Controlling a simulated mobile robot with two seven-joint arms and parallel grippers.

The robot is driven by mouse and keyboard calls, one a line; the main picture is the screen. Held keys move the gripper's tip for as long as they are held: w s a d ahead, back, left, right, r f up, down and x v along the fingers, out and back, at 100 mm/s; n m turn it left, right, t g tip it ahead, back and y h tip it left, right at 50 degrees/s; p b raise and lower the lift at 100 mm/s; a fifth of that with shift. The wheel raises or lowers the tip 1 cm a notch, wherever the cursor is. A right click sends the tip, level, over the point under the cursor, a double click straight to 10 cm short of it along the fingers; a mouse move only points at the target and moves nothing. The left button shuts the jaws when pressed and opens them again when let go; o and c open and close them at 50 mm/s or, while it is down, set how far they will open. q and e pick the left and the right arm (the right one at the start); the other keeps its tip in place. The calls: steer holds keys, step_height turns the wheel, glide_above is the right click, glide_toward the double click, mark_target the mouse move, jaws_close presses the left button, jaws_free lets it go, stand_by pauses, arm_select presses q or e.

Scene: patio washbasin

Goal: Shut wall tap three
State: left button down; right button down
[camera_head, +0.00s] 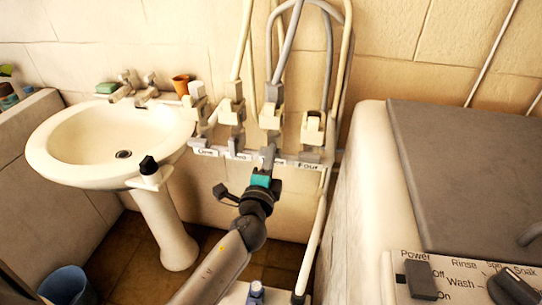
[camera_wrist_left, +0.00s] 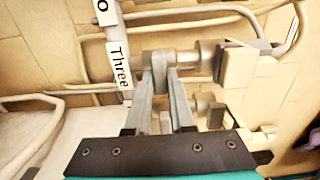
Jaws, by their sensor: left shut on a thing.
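Wall tap three (camera_head: 271,118) is a pale tap on the wall, third in a row of taps with hoses. Its label, reading "Three" (camera_wrist_left: 119,65), shows in the left wrist view. My left gripper (camera_head: 268,157) reaches up to this tap from below in the head view. In the left wrist view the two grey fingers of the left gripper (camera_wrist_left: 160,85) close together on the tap's handle, just beside the label. The fingers cover most of the handle, so its exact angle is hard to tell. My right gripper is not in view.
Tap two (camera_head: 232,112) is close on the left and tap four (camera_head: 312,130) close on the right. A white washbasin (camera_head: 60,140) stands left. A washing machine (camera_head: 370,190) with a grey lid stands right. A blue bucket (camera_head: 66,285) is on the floor.

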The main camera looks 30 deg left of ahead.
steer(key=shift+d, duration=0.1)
arm_select(q)
steer(key=c, duration=0.8)
jaws_free()
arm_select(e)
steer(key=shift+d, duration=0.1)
arm_select(q)
steer(key=shift+b+v, duration=1.35)
steer(key=shift+v, duration=6.3)
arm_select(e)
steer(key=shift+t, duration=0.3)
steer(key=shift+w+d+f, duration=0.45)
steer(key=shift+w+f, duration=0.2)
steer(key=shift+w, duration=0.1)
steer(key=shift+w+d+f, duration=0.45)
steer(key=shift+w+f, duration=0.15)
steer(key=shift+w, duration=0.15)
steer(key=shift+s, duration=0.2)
arm_select(q)
steer(key=shift+a, duration=0.15)
